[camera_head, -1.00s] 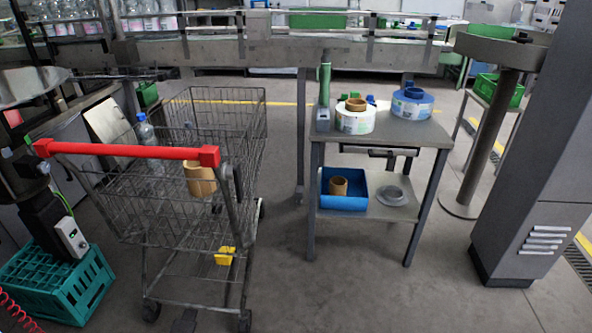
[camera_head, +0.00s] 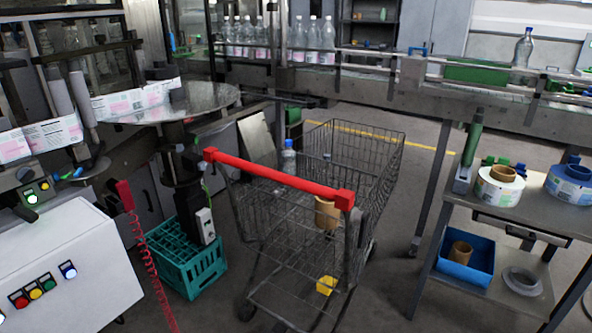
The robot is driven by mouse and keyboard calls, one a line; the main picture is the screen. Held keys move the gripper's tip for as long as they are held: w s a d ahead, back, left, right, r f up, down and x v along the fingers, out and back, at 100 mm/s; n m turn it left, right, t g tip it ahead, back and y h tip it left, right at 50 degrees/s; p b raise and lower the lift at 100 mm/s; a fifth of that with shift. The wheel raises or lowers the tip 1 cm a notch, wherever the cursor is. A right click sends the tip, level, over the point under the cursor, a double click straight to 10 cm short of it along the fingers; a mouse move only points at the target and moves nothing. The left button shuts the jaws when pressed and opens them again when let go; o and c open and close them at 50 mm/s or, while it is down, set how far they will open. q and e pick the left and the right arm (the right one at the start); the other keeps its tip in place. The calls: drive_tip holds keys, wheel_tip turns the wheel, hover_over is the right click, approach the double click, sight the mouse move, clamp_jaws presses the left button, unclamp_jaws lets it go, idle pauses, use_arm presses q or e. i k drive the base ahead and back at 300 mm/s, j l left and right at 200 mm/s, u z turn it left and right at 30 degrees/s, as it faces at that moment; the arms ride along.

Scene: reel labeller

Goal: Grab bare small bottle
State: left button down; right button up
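A clear bottle with a blue cap (camera_head: 289,160) stands inside the shopping cart (camera_head: 270,215), behind its red handle; its lower part is behind the wires. I see no label on it. Another clear bottle (camera_head: 522,48) stands alone on the conveyor at the upper right; it is too small to tell if it is bare. Several bottles with pink labels (camera_head: 328,42) stand in a row on the conveyor at the back. Neither of my grippers is in view.
A teal crate (camera_head: 190,265) is on the floor left of the cart. A white control cabinet (camera_head: 70,265) with coloured buttons fills the lower left. A grey table (camera_head: 525,215) with label reels stands at the right. Floor between cart and table is clear.

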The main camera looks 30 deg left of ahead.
sight(289, 165)
drive_tip(key=i+u, duration=0.1)
drive_tip(key=u, duration=0.25)
drive_tip(key=i+l+u, duration=0.1)
drive_tip(key=u, duration=0.25)
